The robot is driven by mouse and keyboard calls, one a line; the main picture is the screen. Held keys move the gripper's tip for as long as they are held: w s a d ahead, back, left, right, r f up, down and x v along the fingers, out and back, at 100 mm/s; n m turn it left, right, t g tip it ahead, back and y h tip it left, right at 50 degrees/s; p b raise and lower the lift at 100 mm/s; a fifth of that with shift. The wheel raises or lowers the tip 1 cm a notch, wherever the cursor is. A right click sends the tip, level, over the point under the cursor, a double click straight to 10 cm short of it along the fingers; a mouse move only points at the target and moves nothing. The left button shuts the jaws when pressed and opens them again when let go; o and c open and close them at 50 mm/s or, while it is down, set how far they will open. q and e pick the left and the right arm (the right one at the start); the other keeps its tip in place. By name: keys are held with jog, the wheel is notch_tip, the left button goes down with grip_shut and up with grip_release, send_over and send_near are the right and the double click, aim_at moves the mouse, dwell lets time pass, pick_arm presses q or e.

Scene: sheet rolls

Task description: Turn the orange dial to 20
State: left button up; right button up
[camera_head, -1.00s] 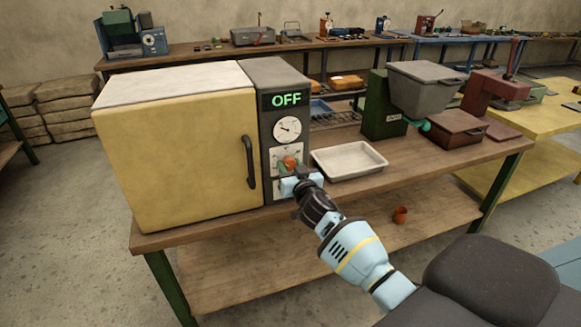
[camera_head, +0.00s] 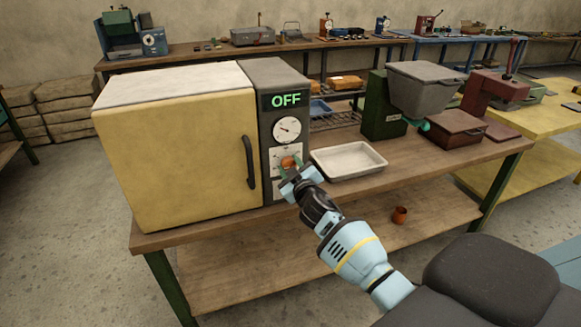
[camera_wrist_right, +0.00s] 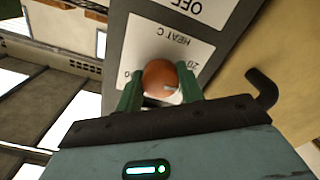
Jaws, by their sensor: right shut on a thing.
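The orange dial (camera_head: 289,162) is on the dark front panel of a yellow oven-like cabinet (camera_head: 180,150). In the right wrist view the dial (camera_wrist_right: 158,75) sits between the two green fingers of my right gripper (camera_wrist_right: 160,88), which is shut on it. A pale mark on the dial points toward the right of that view. The panel label there reads "HEAT C" upside down, with "20" at the right and a "0" at the left. In the head view my right gripper (camera_head: 288,172) reaches the panel from the lower right. My left gripper is not in view.
A green "OFF" display (camera_head: 286,99) and a round gauge (camera_head: 287,130) are above the dial. The door handle (camera_head: 249,162) is just left of the panel. A white tray (camera_head: 348,161) lies to the right on the bench.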

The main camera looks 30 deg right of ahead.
jog(key=shift+n, duration=2.2)
jog(key=o, duration=1)
jog(key=v, duration=0.7)
jog(key=shift+s+p, duration=0.35)
jog(key=shift+s, duration=0.05)
